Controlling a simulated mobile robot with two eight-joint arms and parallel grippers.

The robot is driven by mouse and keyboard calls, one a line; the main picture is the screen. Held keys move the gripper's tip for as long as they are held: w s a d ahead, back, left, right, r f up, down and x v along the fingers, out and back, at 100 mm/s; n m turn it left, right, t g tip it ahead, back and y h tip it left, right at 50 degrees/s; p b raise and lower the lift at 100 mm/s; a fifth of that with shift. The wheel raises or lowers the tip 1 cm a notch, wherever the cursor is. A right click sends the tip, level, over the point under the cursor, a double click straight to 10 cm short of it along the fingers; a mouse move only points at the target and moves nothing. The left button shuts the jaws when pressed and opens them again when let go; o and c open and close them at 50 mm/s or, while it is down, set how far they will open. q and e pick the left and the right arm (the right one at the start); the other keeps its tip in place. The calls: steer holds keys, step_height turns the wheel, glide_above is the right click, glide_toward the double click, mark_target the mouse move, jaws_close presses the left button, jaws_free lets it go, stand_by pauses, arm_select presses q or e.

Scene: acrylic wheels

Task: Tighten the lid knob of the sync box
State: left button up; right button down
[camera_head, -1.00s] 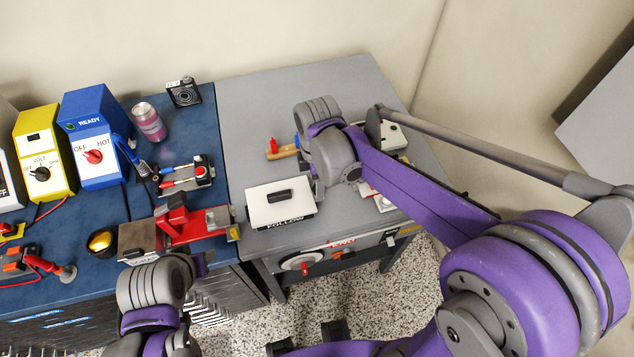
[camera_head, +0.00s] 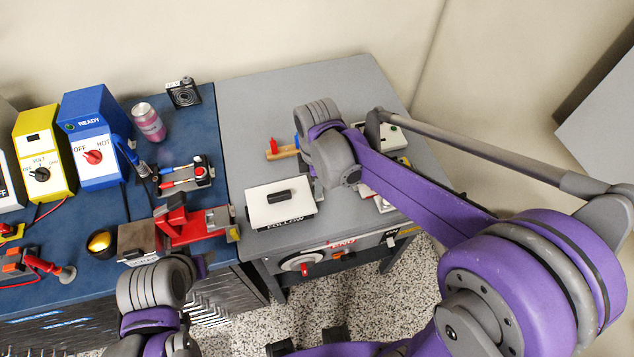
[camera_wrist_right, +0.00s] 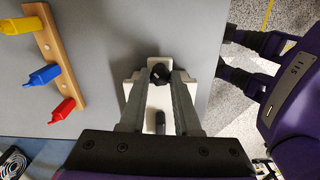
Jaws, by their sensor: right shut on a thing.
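In the right wrist view, a black knob (camera_wrist_right: 158,71) sits on a small pale box (camera_wrist_right: 131,91), which I take for the sync box. My right gripper (camera_wrist_right: 159,78) is shut on the knob, with one finger on each side of it. The fingers cover much of the box. A black oblong piece (camera_wrist_right: 160,122) shows between the fingers, below the knob.
A white box (camera_head: 262,212) with a black handle, labelled FOLLOW, stands on the grey table (camera_head: 290,90). A wooden rack (camera_wrist_right: 48,45) holds red, blue and yellow pieces. A red device (camera_head: 188,228) stands at the left on the blue mat. The back of the grey table is clear.

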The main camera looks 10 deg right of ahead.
steer(key=shift+m, duration=0.5)
steer(key=c, duration=0.6)
jaws_free()
